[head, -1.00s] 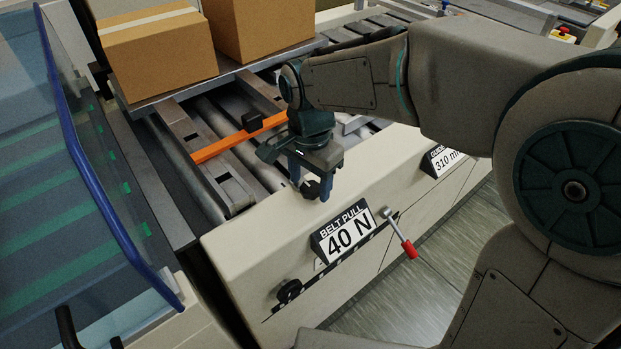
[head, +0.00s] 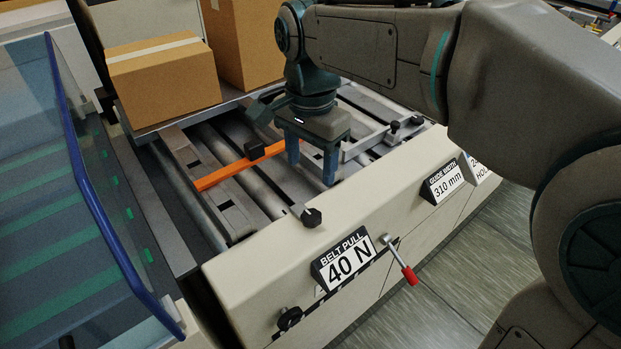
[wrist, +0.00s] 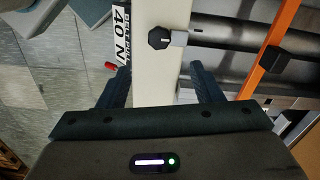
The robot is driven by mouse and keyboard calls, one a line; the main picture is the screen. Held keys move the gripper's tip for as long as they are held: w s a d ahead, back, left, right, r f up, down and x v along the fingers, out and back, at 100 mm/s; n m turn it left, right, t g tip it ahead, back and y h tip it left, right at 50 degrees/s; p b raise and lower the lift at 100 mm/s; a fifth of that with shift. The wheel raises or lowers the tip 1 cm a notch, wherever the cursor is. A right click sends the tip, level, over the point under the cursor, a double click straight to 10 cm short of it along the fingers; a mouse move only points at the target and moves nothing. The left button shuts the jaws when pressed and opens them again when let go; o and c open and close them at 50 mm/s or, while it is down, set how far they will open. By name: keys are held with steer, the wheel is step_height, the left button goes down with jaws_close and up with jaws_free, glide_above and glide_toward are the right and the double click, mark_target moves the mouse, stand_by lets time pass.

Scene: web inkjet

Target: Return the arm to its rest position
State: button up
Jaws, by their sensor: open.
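My gripper (head: 311,168) hangs pointing down over the conveyor rollers, just behind the cream side panel in the head view. Its two blue fingers are apart with nothing between them. In the wrist view my gripper (wrist: 160,85) shows its two fingers spread over the cream panel (wrist: 157,60). A black knob (head: 311,217) on the panel's top edge is apart from the fingers; it also shows in the wrist view (wrist: 160,38). My arm reaches in from the right of the head view.
Cardboard boxes (head: 163,82) stand on the plate behind. An orange bar (head: 225,175) crosses the rollers beside my gripper. A "BELT PULL 40 N" sign (head: 347,259), a red-handled lever (head: 408,270) and a "310 mm" sign (head: 443,182) are on the panel. A blue-edged clear guard (head: 85,170) stands left.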

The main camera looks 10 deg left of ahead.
steer(key=shift+r, duration=0.8)
steer(key=shift+d, duration=0.1)
steer(key=s+d+f+n+t+p, duration=0.1)
steer(key=s+d+f+n+p, duration=0.1)
steer(key=d, duration=0.9)
steer(key=s+d+f+n+t+p, duration=0.1)
steer(key=s+d+f+n+p, duration=0.2)
steer(key=d, duration=0.9)
steer(key=s+f, duration=0.1)
steer(key=s, duration=0.2)
steer(key=shift+d+f+n+t, duration=0.2)
steer(key=shift+f+n+t, duration=0.1)
steer(key=shift+n+t, duration=0.1)
